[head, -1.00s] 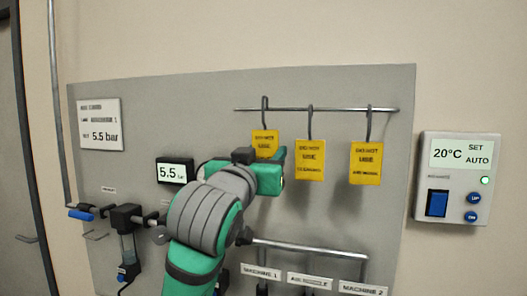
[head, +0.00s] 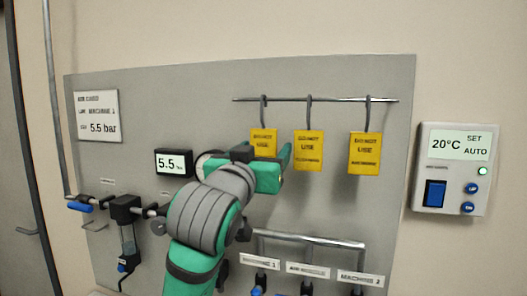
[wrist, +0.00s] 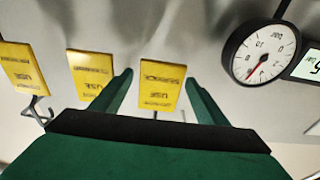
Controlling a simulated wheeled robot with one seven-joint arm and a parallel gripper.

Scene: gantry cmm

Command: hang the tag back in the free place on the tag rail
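Three yellow "DO NOT USE" tags hang by dark hooks on the tag rail (head: 335,99): the left tag (head: 263,141), the middle tag (head: 308,150) and the right tag (head: 364,153). My gripper (head: 286,158) is at the lower part of the left tag and hides its bottom in the head view. In the wrist view my gripper (wrist: 160,78) is open, its fingers well apart. The left tag (wrist: 161,86) shows between them, with a gap to one finger and its edge close to the other. The left tag's hook top lies at the rail.
The middle tag (wrist: 90,75) is close beside one finger in the wrist view. A round gauge (wrist: 262,54) and a 5.5 display (head: 173,163) are near my arm. A lower pipe (head: 310,239) with labels runs below. A thermostat (head: 450,170) is at the right.

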